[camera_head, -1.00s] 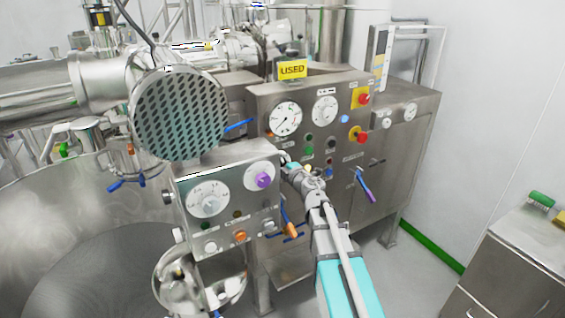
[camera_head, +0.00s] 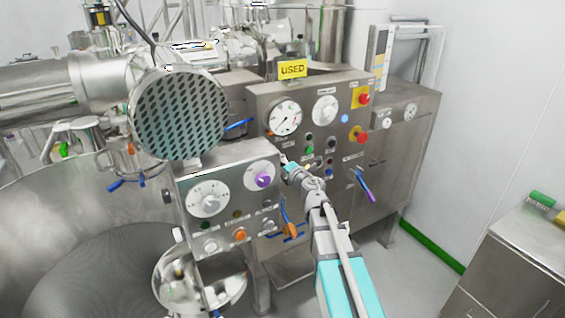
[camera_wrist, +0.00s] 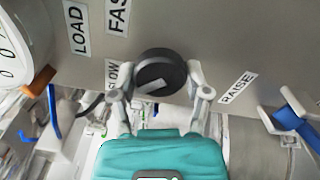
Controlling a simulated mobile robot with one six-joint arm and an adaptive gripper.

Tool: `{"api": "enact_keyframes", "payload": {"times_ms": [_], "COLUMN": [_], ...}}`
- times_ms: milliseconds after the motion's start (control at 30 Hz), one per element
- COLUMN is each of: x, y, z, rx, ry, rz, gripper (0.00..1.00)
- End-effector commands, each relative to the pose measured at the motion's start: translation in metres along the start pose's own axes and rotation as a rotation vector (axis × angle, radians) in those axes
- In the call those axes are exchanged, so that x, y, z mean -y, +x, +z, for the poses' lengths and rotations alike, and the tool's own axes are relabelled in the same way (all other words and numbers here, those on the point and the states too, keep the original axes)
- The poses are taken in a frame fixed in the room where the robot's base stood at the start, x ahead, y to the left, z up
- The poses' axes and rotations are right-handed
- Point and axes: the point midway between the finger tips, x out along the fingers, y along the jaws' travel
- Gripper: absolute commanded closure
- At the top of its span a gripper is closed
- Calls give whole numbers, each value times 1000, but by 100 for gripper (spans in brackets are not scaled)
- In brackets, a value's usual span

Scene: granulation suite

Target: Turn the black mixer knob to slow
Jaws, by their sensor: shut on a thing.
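The black mixer knob (camera_wrist: 160,70) is in the upper middle of the wrist view, on the steel panel. A short light mark shows on its lower part. The label SLOW (camera_wrist: 112,77) is just left of it, partly behind a finger, and FAST (camera_wrist: 117,15) is at its upper left. My gripper (camera_wrist: 160,80) is shut on the knob, with one finger on each side. In the head view my gripper (camera_head: 284,163) is at the panel's lower left, and it hides the knob there.
The RAISE label (camera_wrist: 237,88) and a blue handle (camera_wrist: 290,120) lie right of the knob. The smaller control box (camera_head: 225,170) stands close to my gripper's left. A blue-purple lever (camera_head: 364,185) sticks out on the right. Open floor lies right of my arm.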

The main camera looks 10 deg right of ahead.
Motion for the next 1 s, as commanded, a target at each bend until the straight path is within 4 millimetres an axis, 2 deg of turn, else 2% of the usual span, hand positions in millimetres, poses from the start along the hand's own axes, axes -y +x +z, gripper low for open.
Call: {"api": "enact_keyframes", "payload": {"times_ms": [167,200,367,400,833,1000], "x": [0,0,0,0,0,0], "y": [0,0,0,0,-1,-9], "z": [0,0,0,0,0,0], "rx": [-1,-1,0,0,0,1], "ry": [-3,-3,-2,-2,0,0], "rz": [-1,-1,-1,-1,-1,-1], "gripper": [86,37,7,4,4,4]}}
